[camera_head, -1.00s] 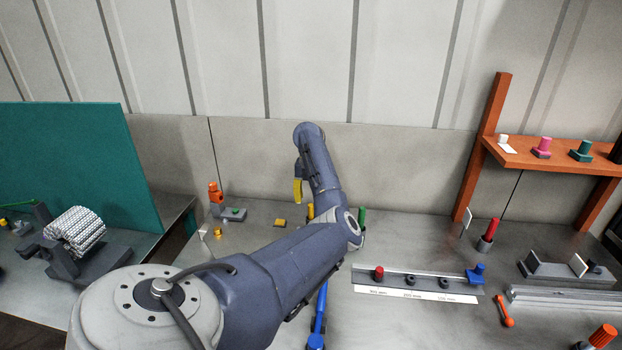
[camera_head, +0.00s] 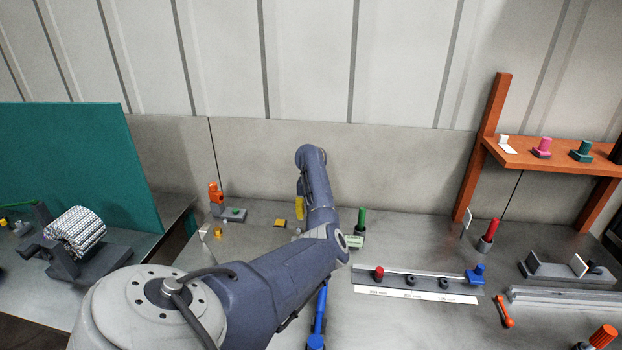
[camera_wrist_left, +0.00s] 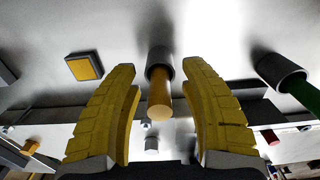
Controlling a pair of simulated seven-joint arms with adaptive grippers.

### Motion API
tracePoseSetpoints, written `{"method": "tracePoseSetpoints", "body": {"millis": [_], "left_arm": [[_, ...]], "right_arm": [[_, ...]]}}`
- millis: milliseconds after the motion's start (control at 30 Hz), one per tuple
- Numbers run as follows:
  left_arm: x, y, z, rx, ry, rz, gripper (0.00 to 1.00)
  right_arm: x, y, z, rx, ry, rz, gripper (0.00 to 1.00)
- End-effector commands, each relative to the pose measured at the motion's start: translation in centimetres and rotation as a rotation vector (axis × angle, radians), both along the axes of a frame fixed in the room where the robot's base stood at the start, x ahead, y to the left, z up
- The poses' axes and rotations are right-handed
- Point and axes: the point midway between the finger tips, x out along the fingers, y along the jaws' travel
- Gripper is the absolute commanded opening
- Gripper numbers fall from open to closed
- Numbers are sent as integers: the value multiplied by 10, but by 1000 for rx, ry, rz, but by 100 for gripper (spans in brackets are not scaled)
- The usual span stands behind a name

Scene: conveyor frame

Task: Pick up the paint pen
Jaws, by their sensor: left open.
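A yellow-orange pen (camera_wrist_left: 159,98) stands in a dark cylindrical holder (camera_wrist_left: 160,62) in the left wrist view. My left gripper (camera_wrist_left: 162,82) is open, with one yellow finger on each side of the pen and a visible gap to both. In the head view my left gripper (camera_head: 299,207) hangs low over the table, and my arm hides the yellow pen. Similar upright pens stand nearby: a green one (camera_head: 361,218), also at the right of the wrist view (camera_wrist_left: 302,93), and a red one (camera_head: 491,230). No right gripper shows.
A rail with a red knob (camera_head: 379,272) and a blue block (camera_head: 477,273) lies right of my arm. A blue tool (camera_head: 319,315) lies beside the arm. A small yellow pad (camera_head: 280,223) lies left of the gripper. An orange shelf (camera_head: 540,156) stands at right.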

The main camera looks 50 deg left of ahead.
Motion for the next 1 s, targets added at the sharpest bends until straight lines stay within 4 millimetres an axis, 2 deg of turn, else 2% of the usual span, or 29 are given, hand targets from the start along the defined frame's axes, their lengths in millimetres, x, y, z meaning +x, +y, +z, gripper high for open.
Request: {"method": "tracePoseSetpoints", "body": {"millis": [167, 567, 1000], "left_arm": [[0, 0, 0, 0, 0, 0, 47], [0, 0, 0, 0, 0, 0, 0], [0, 0, 1, 1, -1, 0, 0]], "right_arm": [[0, 0, 0, 0, 0, 0, 43], [-1, 1, 0, 1, 0, 0, 43], [-1, 3, 0, 3, 1, -1, 43]]}}
